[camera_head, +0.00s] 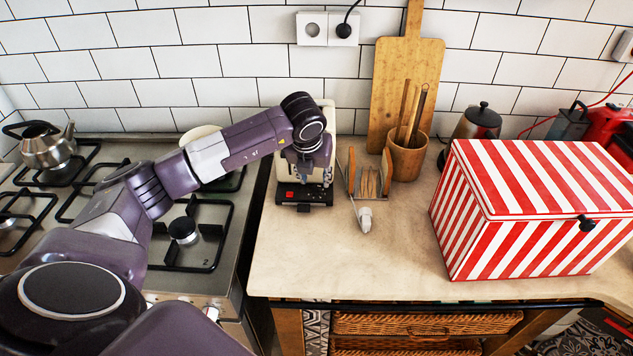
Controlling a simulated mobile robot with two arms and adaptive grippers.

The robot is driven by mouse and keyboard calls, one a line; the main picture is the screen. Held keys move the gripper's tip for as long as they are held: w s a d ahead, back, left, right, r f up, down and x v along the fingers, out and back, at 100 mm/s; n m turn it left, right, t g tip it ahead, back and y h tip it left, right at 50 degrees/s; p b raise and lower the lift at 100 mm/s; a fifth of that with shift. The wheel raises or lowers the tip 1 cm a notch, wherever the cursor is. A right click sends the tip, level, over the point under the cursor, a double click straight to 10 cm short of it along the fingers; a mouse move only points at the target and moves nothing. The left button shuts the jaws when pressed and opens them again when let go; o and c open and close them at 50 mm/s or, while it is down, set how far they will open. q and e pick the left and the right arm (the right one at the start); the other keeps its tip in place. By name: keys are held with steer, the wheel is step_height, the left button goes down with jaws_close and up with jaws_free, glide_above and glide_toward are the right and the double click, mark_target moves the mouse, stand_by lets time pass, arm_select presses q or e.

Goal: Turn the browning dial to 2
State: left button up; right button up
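My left arm reaches in from the left, and its gripper (308,168) points down at the counter's left end, in front of a cream appliance (329,112). I take this appliance to be the toaster, but my wrist covers most of it. A black base with a small red patch (290,194) shows just below the gripper. The browning dial and its setting cannot be made out. The fingers are small and dark against the appliance, so their opening and any contact are unclear. My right gripper is out of view.
The stove (190,285) with a kettle (46,146) lies left. A wooden rack (369,180), a small white-tipped object (365,218) and a utensil cup (407,158) stand right of the gripper. A red-striped box (535,215) fills the right. The front middle counter (345,268) is clear.

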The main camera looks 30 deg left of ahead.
mark_target(317, 186)
arm_select(q)
steer(key=shift+p+x, duration=0.4)
steer(key=shift+x, duration=1.8)
steer(key=shift+d, duration=0.1)
steer(key=shift+c, duration=0.7)
jaws_close()
